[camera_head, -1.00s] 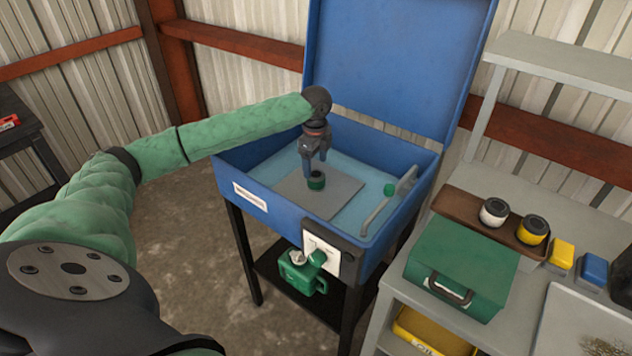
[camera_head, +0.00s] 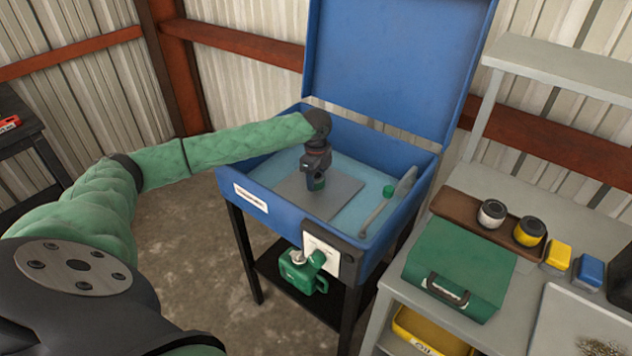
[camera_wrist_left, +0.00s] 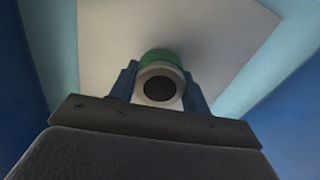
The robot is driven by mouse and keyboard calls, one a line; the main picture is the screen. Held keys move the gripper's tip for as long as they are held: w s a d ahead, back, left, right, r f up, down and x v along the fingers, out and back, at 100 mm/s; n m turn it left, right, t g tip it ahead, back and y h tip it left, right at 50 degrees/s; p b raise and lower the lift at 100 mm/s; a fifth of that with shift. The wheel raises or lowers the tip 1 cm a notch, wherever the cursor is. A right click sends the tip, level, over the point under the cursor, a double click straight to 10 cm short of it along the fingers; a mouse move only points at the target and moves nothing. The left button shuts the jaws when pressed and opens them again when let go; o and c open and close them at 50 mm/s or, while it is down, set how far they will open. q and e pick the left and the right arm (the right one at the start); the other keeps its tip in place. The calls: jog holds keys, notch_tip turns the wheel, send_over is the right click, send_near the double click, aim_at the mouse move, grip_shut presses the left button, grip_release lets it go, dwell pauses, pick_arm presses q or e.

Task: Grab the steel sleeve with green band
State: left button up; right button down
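The steel sleeve with green band (camera_head: 317,185) stands on a grey plate (camera_head: 337,196) inside the blue parts washer. In the left wrist view the sleeve (camera_wrist_left: 160,68) shows its pale round end with a dark hole, and its green band behind. My left gripper (camera_head: 316,178) is lowered over the sleeve from above, with one finger on each side. In the left wrist view the fingers (camera_wrist_left: 160,86) lie very close to the sleeve's sides; I cannot tell whether they press on it. The fingers hide much of the sleeve in the head view. My right gripper is not in view.
The washer's rim (camera_head: 285,222) surrounds the sleeve, and its raised lid (camera_head: 395,65) stands behind. A green toolbox (camera_head: 460,268) and a brown tray (camera_head: 463,208) with two round containers are on the right bench.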

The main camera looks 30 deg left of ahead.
pick_arm(q)
jog(key=shift+c, duration=1.2)
jog(key=shift+r, duration=0.15)
